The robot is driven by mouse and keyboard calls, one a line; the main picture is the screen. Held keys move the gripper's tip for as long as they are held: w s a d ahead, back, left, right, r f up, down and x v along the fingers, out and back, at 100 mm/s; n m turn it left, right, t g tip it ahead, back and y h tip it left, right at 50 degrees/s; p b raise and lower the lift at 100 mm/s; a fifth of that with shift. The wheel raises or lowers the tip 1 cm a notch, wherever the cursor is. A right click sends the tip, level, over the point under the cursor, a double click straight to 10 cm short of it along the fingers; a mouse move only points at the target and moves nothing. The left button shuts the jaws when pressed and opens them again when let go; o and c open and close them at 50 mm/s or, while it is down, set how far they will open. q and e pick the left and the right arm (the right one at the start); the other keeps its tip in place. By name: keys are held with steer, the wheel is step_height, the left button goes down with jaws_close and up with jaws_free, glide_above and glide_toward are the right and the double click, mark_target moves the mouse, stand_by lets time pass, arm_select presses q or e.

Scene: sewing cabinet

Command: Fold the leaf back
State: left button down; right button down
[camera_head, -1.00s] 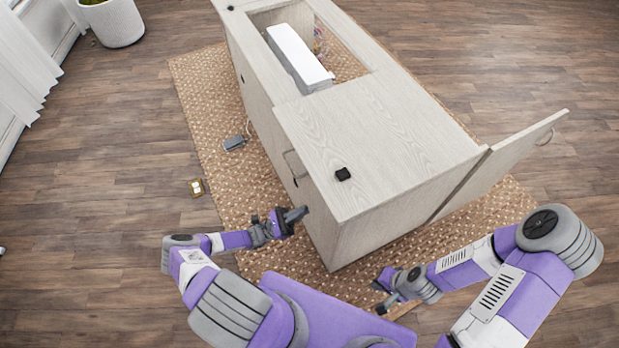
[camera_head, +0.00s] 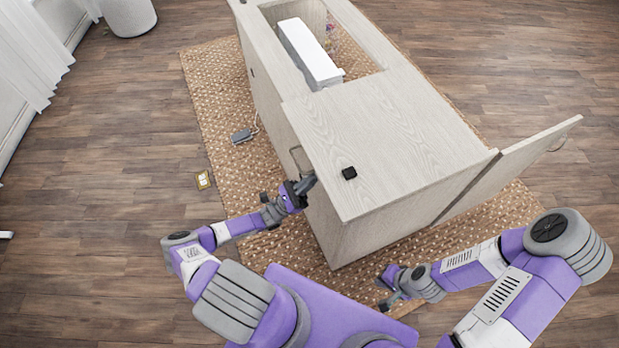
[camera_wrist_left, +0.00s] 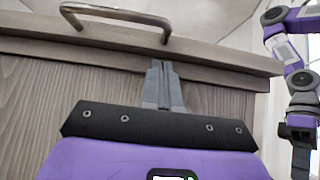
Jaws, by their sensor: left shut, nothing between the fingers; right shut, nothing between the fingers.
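The leaf (camera_head: 390,140), a pale wood-grain panel, lies flat over the near part of the sewing cabinet (camera_head: 365,235). My left gripper (camera_head: 308,183) is shut and empty at the cabinet's left side, just below the leaf's edge. In the left wrist view its fingertips (camera_wrist_left: 162,68) point up at the edge board, below and right of a metal bar handle (camera_wrist_left: 120,14). Whether they touch the board is unclear. My right gripper (camera_head: 386,304) is shut and empty, low in front of the cabinet.
A panel with a handle (camera_head: 520,165) stands out from the cabinet's right side. A white machine (camera_head: 309,52) sits in the cabinet's opening behind the leaf. A grey pedal (camera_head: 241,136) lies on the woven rug (camera_head: 210,85). The wooden floor at left is mostly clear.

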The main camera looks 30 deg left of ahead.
arm_select(q)
steer(key=shift+r, duration=0.55)
arm_select(e)
steer(key=shift+r, duration=0.1)
